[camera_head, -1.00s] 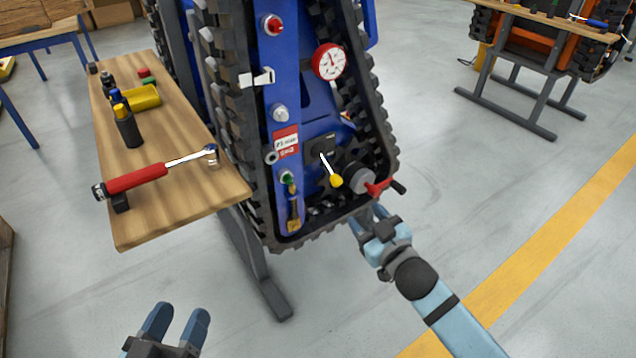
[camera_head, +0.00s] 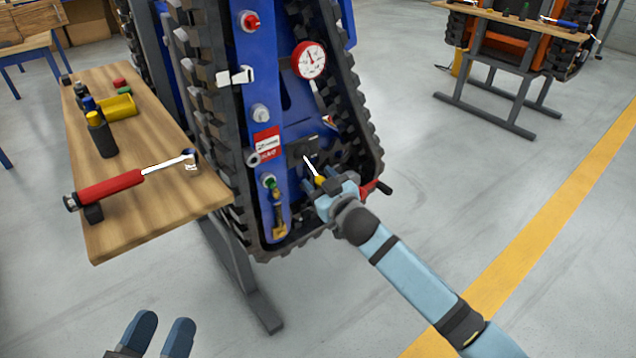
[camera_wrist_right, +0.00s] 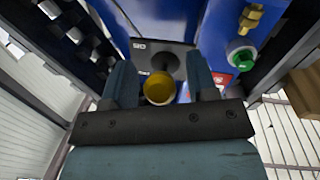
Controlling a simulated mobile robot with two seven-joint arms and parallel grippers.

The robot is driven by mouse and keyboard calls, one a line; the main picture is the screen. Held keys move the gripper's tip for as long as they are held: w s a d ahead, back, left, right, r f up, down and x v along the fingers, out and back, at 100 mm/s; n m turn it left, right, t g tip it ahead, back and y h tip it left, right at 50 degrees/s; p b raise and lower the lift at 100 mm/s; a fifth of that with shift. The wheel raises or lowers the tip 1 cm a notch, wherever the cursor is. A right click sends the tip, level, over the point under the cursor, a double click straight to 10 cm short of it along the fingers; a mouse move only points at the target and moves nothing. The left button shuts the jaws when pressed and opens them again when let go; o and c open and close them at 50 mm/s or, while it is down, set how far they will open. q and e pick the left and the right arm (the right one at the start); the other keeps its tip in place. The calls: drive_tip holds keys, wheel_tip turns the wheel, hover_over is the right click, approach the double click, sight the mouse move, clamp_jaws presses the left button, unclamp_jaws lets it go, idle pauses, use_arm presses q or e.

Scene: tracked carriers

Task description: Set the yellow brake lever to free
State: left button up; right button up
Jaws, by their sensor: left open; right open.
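The yellow brake lever (camera_head: 312,170) sticks out from a dark plate (camera_head: 301,152) on the blue carrier's side, its shaft pale and its knob yellow. My right gripper (camera_head: 318,186) is at the lever and partly hides the knob. In the right wrist view the yellow knob (camera_wrist_right: 159,88) sits between the two open fingers of my right gripper (camera_wrist_right: 161,85), with a gap seen at each side. Part of a white label shows on the plate, too small to read fully. My left gripper (camera_head: 160,338) is open and empty at the bottom left, away from the carrier.
A red-handled crank (camera_head: 374,187) is just right of my right gripper. A green-capped fitting (camera_head: 269,182) and a red gauge (camera_head: 309,59) are on the carrier. A wooden bench (camera_head: 125,230) with a red torque wrench (camera_head: 108,188) stands left.

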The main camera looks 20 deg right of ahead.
drive_tip(key=shift+w+a, duration=0.1)
drive_tip(key=shift+w, duration=0.35)
drive_tip(key=shift+c, duration=0.2)
